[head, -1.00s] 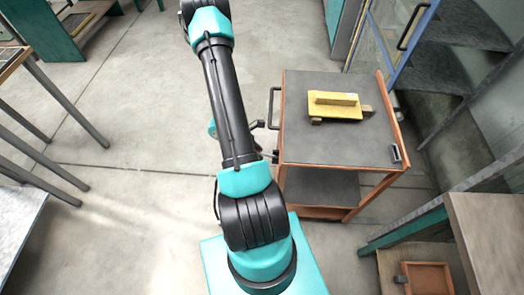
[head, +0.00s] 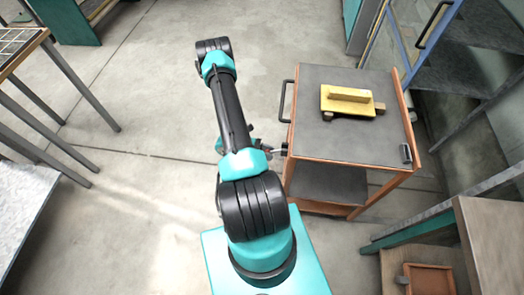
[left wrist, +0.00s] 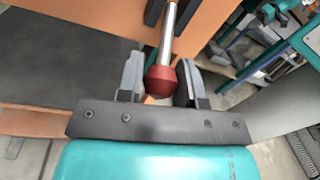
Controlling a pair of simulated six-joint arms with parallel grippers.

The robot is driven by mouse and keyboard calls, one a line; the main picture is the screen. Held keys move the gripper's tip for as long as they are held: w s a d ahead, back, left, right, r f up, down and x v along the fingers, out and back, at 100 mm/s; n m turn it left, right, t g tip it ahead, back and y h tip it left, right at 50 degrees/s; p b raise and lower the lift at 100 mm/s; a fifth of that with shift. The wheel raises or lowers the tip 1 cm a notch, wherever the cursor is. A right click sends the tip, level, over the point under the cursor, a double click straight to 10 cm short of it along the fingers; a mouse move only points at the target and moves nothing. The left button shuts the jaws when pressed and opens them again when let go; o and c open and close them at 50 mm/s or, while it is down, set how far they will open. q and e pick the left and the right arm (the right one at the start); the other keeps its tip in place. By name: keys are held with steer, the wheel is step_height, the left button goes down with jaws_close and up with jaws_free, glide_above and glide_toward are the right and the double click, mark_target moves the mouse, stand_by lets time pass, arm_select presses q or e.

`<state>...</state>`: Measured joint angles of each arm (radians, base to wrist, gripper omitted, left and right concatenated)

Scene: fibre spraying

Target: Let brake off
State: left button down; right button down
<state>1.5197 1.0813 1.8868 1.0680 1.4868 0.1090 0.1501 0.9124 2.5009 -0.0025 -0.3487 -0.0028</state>
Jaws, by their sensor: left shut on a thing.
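The brake lever is a bare metal rod with a dark red knob (left wrist: 160,80). In the left wrist view the knob sits between the two grey fingers of my left gripper (left wrist: 158,88), which is shut on it. The rod runs up from the knob, past an orange panel edge. In the head view my left gripper (head: 264,150) is at the left side of the cart (head: 330,140), low beside its frame; my arm partly hides it, and the knob is too small to make out. My right gripper is in neither view.
A yellow block-like piece (head: 348,100) lies on the cart's grey top. A black push handle (head: 284,100) sticks out on the cart's left side. Tables (head: 25,50) stand at the left, a workbench (head: 495,230) at the right. The floor left of my arm is clear.

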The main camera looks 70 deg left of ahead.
arm_select(q)
steer(key=shift+w+d+f+t, duration=0.15)
steer(key=shift+f+t, duration=0.1)
steer(key=shift+t, duration=0.15)
steer(key=c, duration=0.8)
jaws_free()
steer(key=v, duration=1.7)
steer(key=shift+a+f, duration=0.15)
steer(key=shift+a, duration=0.25)
steer(key=shift+d, duration=0.1)
steer(key=x, duration=1.6)
steer(key=shift+d, duration=0.1)
